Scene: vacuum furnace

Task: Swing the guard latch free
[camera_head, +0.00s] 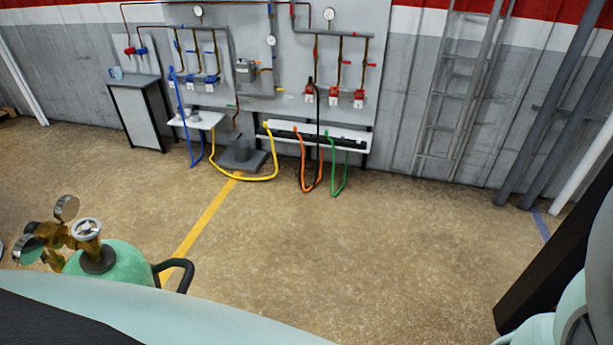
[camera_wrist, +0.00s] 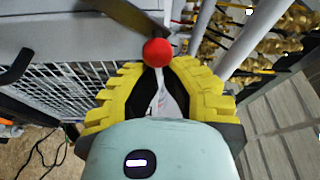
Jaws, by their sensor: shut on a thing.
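In the wrist view my gripper (camera_wrist: 158,66) has yellow ribbed fingers that close in at the tips. They are shut on a round red knob (camera_wrist: 158,51), which sticks out just past the fingertips. A dark flat bar (camera_wrist: 125,17) runs from the top of the picture toward the knob; it looks like the guard latch, though its pivot is not clear. A second dark piece (camera_wrist: 16,66) shows at the left. The head view shows neither the latch nor my gripper.
A wire mesh panel (camera_wrist: 70,85) lies left of my gripper in the wrist view. Pale tubes and brass fittings (camera_wrist: 265,40) are at the right. In the head view a green gas cylinder (camera_head: 115,262) stands close at the left; the floor (camera_head: 370,250) ahead is clear.

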